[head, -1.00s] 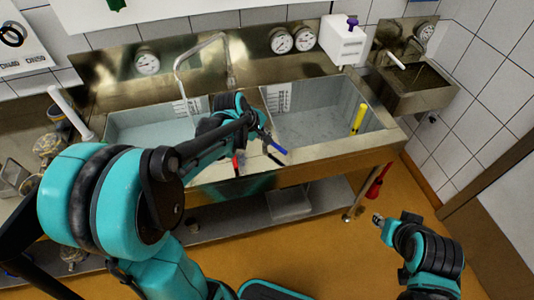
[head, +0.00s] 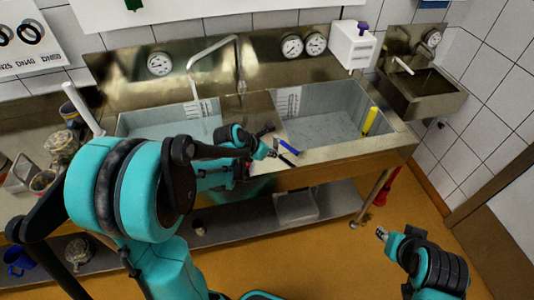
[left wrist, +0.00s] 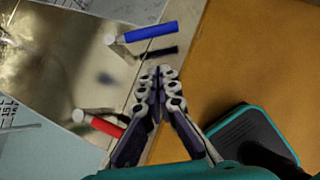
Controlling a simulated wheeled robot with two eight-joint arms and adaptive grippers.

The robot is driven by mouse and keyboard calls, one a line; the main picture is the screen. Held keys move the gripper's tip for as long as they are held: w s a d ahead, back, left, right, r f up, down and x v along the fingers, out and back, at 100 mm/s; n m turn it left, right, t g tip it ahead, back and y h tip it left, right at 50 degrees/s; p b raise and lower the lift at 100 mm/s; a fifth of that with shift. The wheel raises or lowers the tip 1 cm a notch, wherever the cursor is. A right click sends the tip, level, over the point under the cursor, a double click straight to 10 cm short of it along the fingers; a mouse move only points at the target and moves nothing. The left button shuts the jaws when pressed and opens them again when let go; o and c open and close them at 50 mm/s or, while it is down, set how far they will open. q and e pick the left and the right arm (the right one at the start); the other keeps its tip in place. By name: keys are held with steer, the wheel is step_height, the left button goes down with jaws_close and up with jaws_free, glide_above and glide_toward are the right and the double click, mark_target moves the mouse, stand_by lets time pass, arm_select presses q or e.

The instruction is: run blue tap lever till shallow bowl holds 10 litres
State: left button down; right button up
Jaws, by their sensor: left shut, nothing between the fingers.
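The blue tap lever (head: 290,147) sticks out at the sink's front edge, between the two basins; it also shows in the left wrist view (left wrist: 150,31), with a dark streak like its shadow beside it. My left gripper (head: 272,154) is shut and empty close beside the blue lever, apart from it in the left wrist view (left wrist: 162,74). A red lever (left wrist: 108,126) lies on its other side. The spout (head: 212,52) points over the left basin (head: 150,124), with a thin pale stream below it. The right basin (head: 335,125) is open to view. I cannot read the level scales or tell which bowl is shallower.
A yellow upright tube (head: 370,121) stands in the right basin. A white box (head: 353,45) with a purple knob stands behind. A small basin (head: 425,92) hangs at right. My right gripper (head: 382,234) is low over clear floor, away from the sink.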

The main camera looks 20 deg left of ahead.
mark_target(289, 149)
arm_select(q)
steer(key=b+x, duration=0.1)
steer(key=x, duration=0.3)
steer(key=shift+w+d+f, duration=0.1)
steer(key=shift+w+d, duration=0.15)
steer(key=shift+w, duration=0.3)
steer(key=shift+w+d, duration=0.3)
steer(key=shift+w, duration=0.25)
steer(key=shift+w+d, duration=0.25)
steer(key=shift+w, duration=0.25)
steer(key=shift+w+d+f+b, duration=0.15)
steer(key=shift+w+d+b, duration=0.3)
steer(key=shift+w, duration=0.15)
steer(key=shift+a, duration=0.1)
steer(key=shift+s+a, duration=0.1)
